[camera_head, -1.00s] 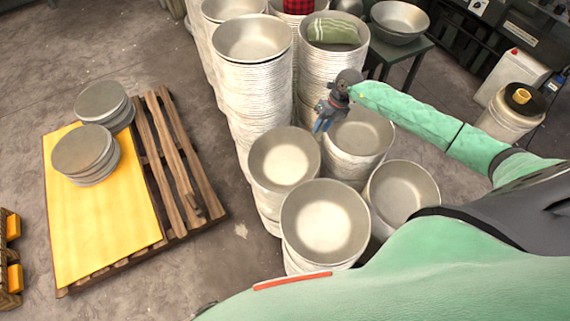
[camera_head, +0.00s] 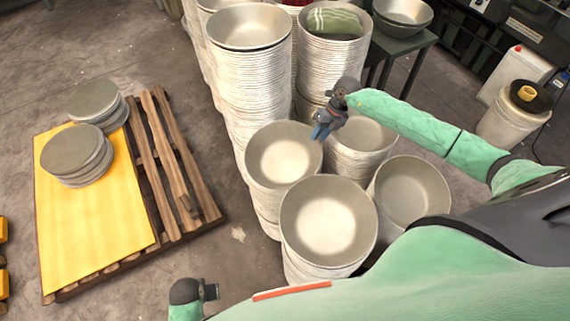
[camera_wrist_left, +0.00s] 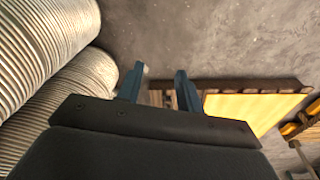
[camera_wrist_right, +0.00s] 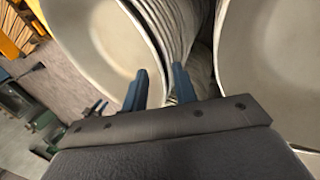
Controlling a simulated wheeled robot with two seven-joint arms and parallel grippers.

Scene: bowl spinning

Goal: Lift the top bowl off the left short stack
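The left short stack's top bowl (camera_head: 280,160) is a wide metal bowl, empty, seen from above in the head view. My right gripper (camera_head: 318,134) is at the right back part of its rim, pointing down. In the right wrist view its fingers (camera_wrist_right: 160,88) are apart. The left finger overlaps a bowl's inside (camera_wrist_right: 85,45) and the other overlaps the stacked rims outside. I cannot tell whether they touch the rim. My left gripper (camera_head: 212,291) is low at the bottom of the head view, away from the stacks. In the left wrist view its fingers (camera_wrist_left: 160,84) are apart and empty.
Other short stacks stand close by: front (camera_head: 328,220), right (camera_head: 412,192) and behind (camera_head: 365,136). Tall bowl stacks (camera_head: 252,80) rise behind. A wooden pallet (camera_head: 172,165) with a yellow sheet (camera_head: 90,225) and round metal discs (camera_head: 72,150) lies left. Bare floor separates it from the stacks.

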